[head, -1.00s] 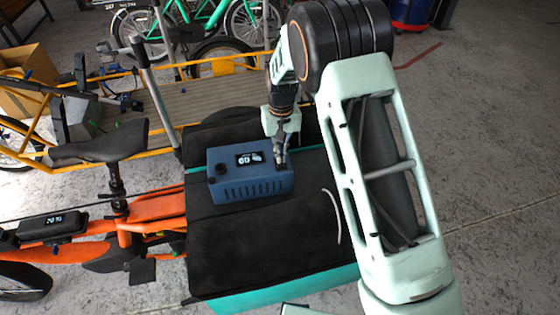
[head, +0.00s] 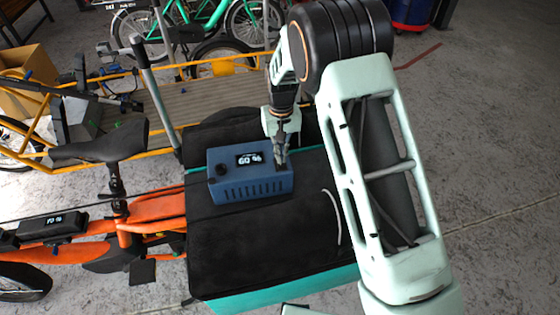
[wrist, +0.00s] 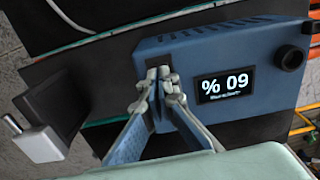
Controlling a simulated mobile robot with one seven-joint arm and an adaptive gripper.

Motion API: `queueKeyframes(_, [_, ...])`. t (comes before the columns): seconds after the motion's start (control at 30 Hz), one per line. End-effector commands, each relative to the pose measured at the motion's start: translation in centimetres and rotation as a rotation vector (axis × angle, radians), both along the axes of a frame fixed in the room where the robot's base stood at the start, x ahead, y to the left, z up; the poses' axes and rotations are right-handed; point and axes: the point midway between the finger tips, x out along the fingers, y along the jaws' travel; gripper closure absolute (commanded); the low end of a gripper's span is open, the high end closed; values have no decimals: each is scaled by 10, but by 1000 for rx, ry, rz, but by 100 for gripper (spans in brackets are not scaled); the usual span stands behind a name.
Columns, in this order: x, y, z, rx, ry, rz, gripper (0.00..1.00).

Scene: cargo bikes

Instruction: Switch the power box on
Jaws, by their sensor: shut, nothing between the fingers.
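The power box (head: 252,186) is a blue case lying on the black top of the cargo bike's rear box. A black round knob (head: 221,169) sits at the box's left end, and at the right end in the wrist view (wrist: 290,57). My gripper (head: 281,162) is shut and empty, pointing down at the box's right end. In the wrist view its fingertips (wrist: 159,80) are at the box's top face beside the screen.
The black padded top (head: 265,250) is clear in front of the box, apart from a thin white curved strip (head: 333,216). A black saddle (head: 100,145) stands to the left. A yellow-railed cargo bike (head: 195,100) is behind. Open floor (head: 490,160) lies to the right.

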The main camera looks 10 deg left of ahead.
Motion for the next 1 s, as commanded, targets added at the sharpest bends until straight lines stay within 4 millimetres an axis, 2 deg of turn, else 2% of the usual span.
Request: queueKeyframes(1.0, [0,0,-15,0,0,0,100])
